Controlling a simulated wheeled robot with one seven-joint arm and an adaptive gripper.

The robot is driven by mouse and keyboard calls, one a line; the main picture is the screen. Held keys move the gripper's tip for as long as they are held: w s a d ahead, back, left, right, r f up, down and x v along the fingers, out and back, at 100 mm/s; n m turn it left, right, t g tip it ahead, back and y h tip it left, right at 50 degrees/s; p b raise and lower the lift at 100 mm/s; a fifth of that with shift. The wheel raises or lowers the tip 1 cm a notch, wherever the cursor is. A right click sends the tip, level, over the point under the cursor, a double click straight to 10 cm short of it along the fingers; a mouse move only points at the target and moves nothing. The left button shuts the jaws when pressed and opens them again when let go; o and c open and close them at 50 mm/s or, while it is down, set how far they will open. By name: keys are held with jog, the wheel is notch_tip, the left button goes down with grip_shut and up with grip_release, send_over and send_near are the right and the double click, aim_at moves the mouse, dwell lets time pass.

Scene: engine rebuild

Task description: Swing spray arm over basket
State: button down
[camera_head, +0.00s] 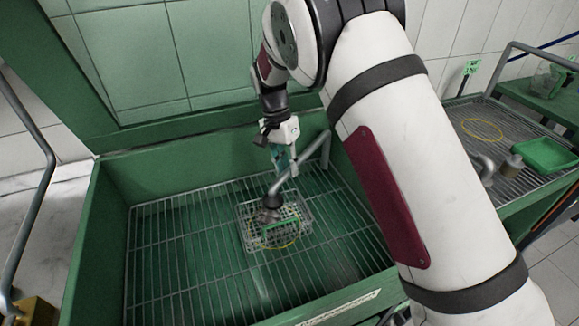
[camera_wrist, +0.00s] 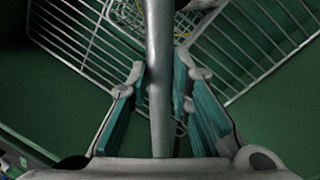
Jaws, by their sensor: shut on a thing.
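The spray arm (camera_head: 315,153) is a grey bent pipe at the right side of the green wash tank. Its dark nozzle head (camera_head: 268,212) shows in front of the wire basket (camera_head: 297,240), apparently above it. My gripper (camera_head: 287,168) is at the pipe. In the wrist view, the spray arm (camera_wrist: 160,70) runs between the teal finger pads of my gripper (camera_wrist: 163,92), which is shut on it. The basket (camera_wrist: 127,15) shows at the top there, partly hidden by the pipe. A green item and a yellow ring outline show at the basket.
The wash tank (camera_head: 108,230) has a wire rack floor (camera_head: 170,255), with free room around the basket. Its raised green lid (camera_head: 90,95) stands behind. At right, a draining rack (camera_head: 460,115) holds a green tray (camera_head: 545,154) and metal parts.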

jog(key=shift+w+a, duration=0.15)
jog(key=shift+a, duration=0.05)
jog(key=c, duration=1.4)
grip_release()
jog(key=shift+c, duration=0.2)
jog(key=shift+d, duration=0.1)
